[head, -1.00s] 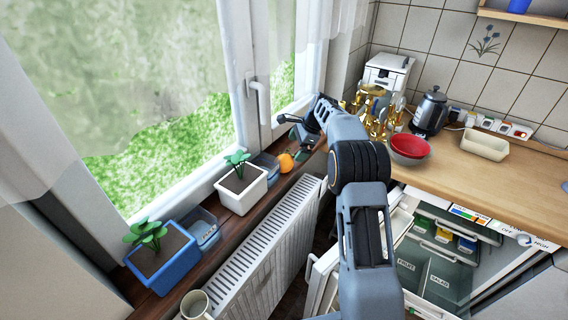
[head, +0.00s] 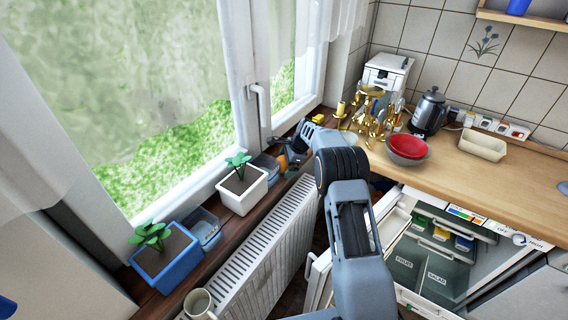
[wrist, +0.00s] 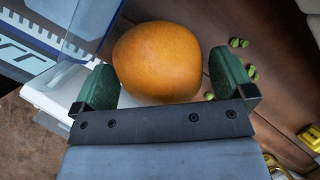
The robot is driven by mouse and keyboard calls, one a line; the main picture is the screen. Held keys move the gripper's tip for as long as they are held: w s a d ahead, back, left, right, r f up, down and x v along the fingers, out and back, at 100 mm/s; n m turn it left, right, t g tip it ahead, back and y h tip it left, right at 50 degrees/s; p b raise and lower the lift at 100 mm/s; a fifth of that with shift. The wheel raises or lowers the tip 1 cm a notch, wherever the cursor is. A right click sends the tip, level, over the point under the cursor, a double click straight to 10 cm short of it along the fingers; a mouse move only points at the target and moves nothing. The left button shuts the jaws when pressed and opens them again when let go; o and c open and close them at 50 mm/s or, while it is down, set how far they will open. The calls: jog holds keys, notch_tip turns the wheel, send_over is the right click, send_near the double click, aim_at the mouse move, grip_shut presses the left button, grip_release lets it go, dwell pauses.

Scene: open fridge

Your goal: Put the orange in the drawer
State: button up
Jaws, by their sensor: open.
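The orange (head: 282,163) rests on the dark wooden windowsill, partly hidden by my gripper (head: 291,154) in the head view. In the wrist view the orange (wrist: 157,58) lies between the two green fingertips of my gripper (wrist: 166,82). The jaws are open, with a visible gap on the right side and the left fingertip close to the fruit. The fridge at lower right is open and shows drawer fronts labelled FRUIT (head: 405,264) and SALAD (head: 437,279).
A white planter (head: 241,193) and a blue planter (head: 165,262) stand along the sill (head: 118,275). A blue container (wrist: 60,30) is close to the left fingertip. The radiator (head: 255,250) lies below the sill. Brass items (head: 372,118) and a red bowl (head: 408,146) stand on the counter.

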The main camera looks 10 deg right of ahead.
aim_at(284, 157)
jog(key=c, duration=1.1)
jog(key=shift+d+r, duration=0.1)
jog(key=shift+r, duration=0.05)
jog(key=shift+s+d+r+b, duration=0.1)
jog(key=shift+s+d+b, duration=0.1)
jog(key=shift+b, duration=0.2)
notch_tip(284, 157, up, 7)
jog(key=shift+s+d+f+b, duration=0.1)
jog(key=shift+s+f+b, duration=0.05)
jog(key=shift+b, duration=0.75)
jog(key=s+d+b, duration=0.4)
jog(key=s+d, duration=0.9)
jog(key=shift+s+d+b, duration=0.15)
jog(key=shift+d+b, duration=0.05)
jog(key=shift+b, duration=0.2)
